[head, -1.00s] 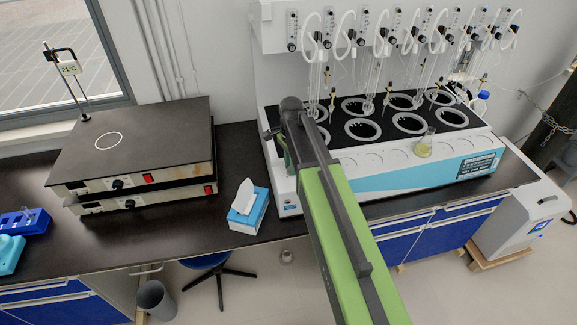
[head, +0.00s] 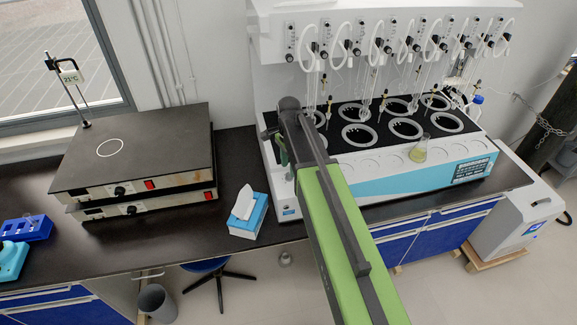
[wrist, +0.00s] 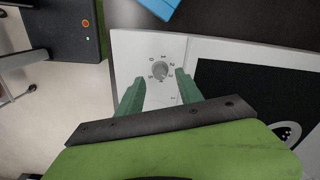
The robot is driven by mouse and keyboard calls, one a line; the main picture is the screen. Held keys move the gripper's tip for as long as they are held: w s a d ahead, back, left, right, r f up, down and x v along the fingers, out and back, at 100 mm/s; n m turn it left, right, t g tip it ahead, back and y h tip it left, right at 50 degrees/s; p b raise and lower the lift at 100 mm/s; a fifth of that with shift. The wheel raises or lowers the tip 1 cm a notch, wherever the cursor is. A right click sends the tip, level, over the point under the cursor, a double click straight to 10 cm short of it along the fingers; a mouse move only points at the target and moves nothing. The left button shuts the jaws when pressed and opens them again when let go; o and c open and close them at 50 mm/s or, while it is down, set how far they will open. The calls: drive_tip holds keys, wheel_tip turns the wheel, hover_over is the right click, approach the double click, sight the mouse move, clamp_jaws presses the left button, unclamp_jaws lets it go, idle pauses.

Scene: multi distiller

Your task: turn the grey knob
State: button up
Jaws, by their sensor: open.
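The grey knob (wrist: 160,71) shows in the wrist view on a white panel (wrist: 125,45), with a ring of printed numbers around it. My gripper (wrist: 161,80) is open, with one green finger on the left of the knob and the other on the right. The fingers look apart from the knob, and their depth relative to it is hard to tell. In the head view my gripper (head: 284,152) hangs at the left end of the white and blue distiller (head: 385,203). The knob is hidden in the head view.
A tissue box (head: 247,218) stands left of my gripper on the black bench (head: 150,245). Stacked hot plates (head: 140,160) stand farther left. A flask with yellowish liquid (head: 419,151) stands on the distiller. Glass tubing hangs above its round openings.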

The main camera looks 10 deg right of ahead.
wheel_tip(320, 180, up, 14)
drive_tip(key=p, duration=1.2)
drive_tip(key=shift+p, duration=0.3)
drive_tip(key=s+a+f+n+b, duration=0.1)
drive_tip(key=s+f+n+b, duration=1.3)
drive_tip(key=f+b, duration=0.4)
drive_tip(key=shift+s+f+b, duration=0.2)
drive_tip(key=shift+s+b, duration=0.1)
drive_tip(key=shift+s, duration=0.15)
